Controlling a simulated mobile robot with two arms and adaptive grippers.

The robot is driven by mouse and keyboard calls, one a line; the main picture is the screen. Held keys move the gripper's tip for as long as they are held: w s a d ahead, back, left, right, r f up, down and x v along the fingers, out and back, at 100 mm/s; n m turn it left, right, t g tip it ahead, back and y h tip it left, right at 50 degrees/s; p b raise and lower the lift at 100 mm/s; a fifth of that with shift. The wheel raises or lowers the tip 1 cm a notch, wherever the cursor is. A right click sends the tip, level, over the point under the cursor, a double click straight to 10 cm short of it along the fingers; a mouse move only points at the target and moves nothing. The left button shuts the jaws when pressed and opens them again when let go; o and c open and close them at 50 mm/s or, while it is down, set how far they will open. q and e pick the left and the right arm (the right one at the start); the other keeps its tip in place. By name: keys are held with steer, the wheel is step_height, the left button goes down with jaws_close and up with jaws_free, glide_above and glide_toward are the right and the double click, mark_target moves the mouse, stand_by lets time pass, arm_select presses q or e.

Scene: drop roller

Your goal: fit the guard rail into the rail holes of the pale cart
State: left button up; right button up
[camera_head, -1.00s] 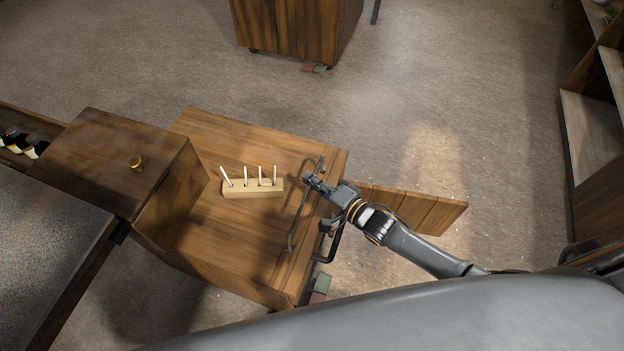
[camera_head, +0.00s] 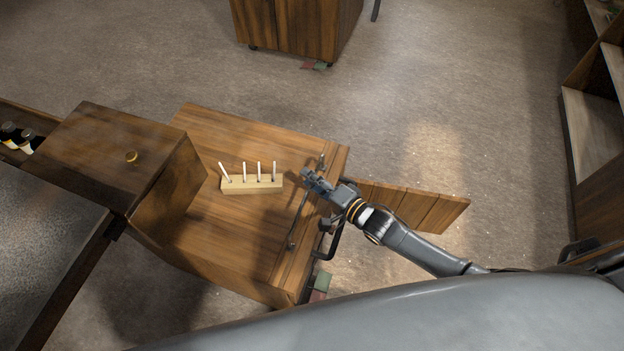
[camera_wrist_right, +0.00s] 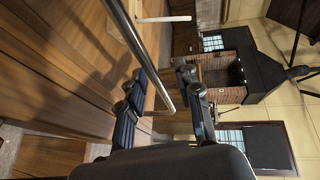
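The guard rail (camera_head: 299,220) is a thin dark metal bar along the right edge of the lighter brown wooden cart (camera_head: 235,240). Its ends meet the cart top near that edge; the holes are too small to see, so I cannot tell how deep the ends sit. My right gripper (camera_head: 306,179) is at the middle of the rail, fingers spread apart. In the right wrist view the rail (camera_wrist_right: 150,70) passes between the spread fingers of the gripper (camera_wrist_right: 163,90), with a gap visible on the right side. My left gripper is out of view.
A block with several white sticks (camera_head: 252,184) stands on the cart top. A dark wooden box with a knob (camera_head: 115,150) is at the left. A dark handle (camera_head: 335,243) is at the cart's right side.

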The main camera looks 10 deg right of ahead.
steer(key=shift+s, duration=0.1)
steer(key=v, duration=1.2)
stand_by(0.4)
